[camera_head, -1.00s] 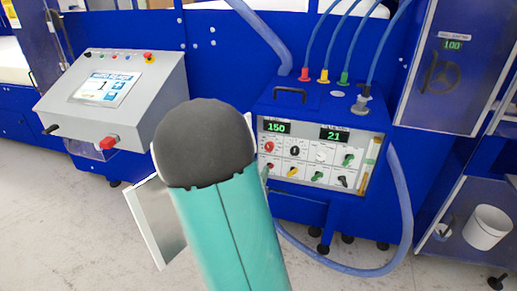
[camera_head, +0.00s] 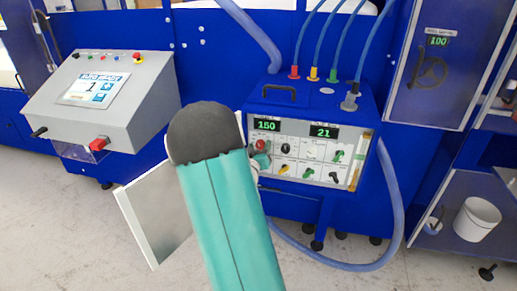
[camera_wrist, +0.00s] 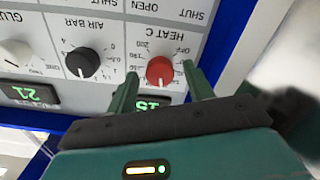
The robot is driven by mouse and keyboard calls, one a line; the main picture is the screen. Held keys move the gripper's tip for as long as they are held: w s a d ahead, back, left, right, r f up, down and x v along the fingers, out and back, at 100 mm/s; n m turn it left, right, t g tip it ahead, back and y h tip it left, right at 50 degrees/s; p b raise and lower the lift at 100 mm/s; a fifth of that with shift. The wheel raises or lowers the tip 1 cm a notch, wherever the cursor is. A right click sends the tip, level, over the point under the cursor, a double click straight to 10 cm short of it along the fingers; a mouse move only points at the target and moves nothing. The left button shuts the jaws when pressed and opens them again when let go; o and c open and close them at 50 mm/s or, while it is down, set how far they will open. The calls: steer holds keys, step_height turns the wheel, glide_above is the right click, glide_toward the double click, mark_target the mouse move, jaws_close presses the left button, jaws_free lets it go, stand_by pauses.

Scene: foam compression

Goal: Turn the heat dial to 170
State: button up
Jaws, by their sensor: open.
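The red heat dial (camera_wrist: 160,71), labelled HEAT C, is on the panel and appears upside down in the wrist view. It also shows in the head view (camera_head: 261,144). My gripper (camera_wrist: 161,73) is open, with one green finger on each side of the dial in the picture. I cannot tell whether either finger touches it. In the head view the gripper (camera_head: 261,159) is at the panel's left side, partly hidden by my arm. The heat display (camera_head: 266,125) reads 150; in the wrist view it is partly covered by my gripper.
The black AIR BAR dial (camera_wrist: 82,63) is beside the heat dial, with a white GLUE dial (camera_wrist: 15,53) farther left. A second display (camera_head: 323,132) reads 21. A blue hose (camera_head: 394,210) loops at right.

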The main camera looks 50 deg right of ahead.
steer(key=c, duration=1)
steer(key=shift+m, duration=0.5)
steer(key=m, duration=0.4)
steer(key=shift+s+m, duration=0.1)
steer(key=shift+m, duration=0.2)
steer(key=m, duration=0.6)
steer(key=o, duration=1)
